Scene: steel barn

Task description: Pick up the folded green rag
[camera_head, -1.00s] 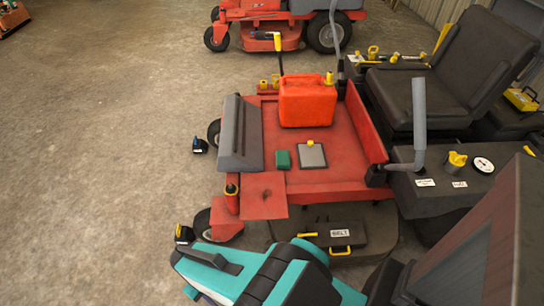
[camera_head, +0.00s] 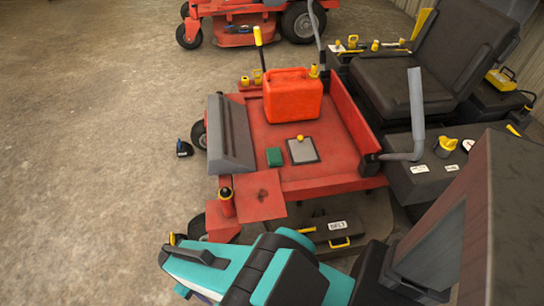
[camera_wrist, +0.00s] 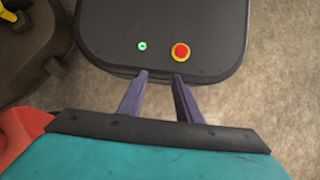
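The folded green rag (camera_head: 275,157) is a small dark green block lying flat on the red mower deck (camera_head: 330,175). It sits just left of a grey flat plate (camera_head: 303,150) with a yellow knob on it. My gripper (camera_wrist: 160,76) shows in the wrist view with its two purple fingers apart and nothing between them. It points down over my own dark body top, well away from the rag. The rag is not in the wrist view. In the head view my teal arm is folded at the bottom and the fingertips are hidden.
A red fuel can (camera_head: 293,96) stands on the deck behind the rag. A grey sloped cover (camera_head: 231,133) edges the deck's left, and a black seat (camera_head: 405,75) is at right. A black belt case (camera_head: 330,229) lies in front. Concrete floor (camera_head: 90,150) at left is mostly clear.

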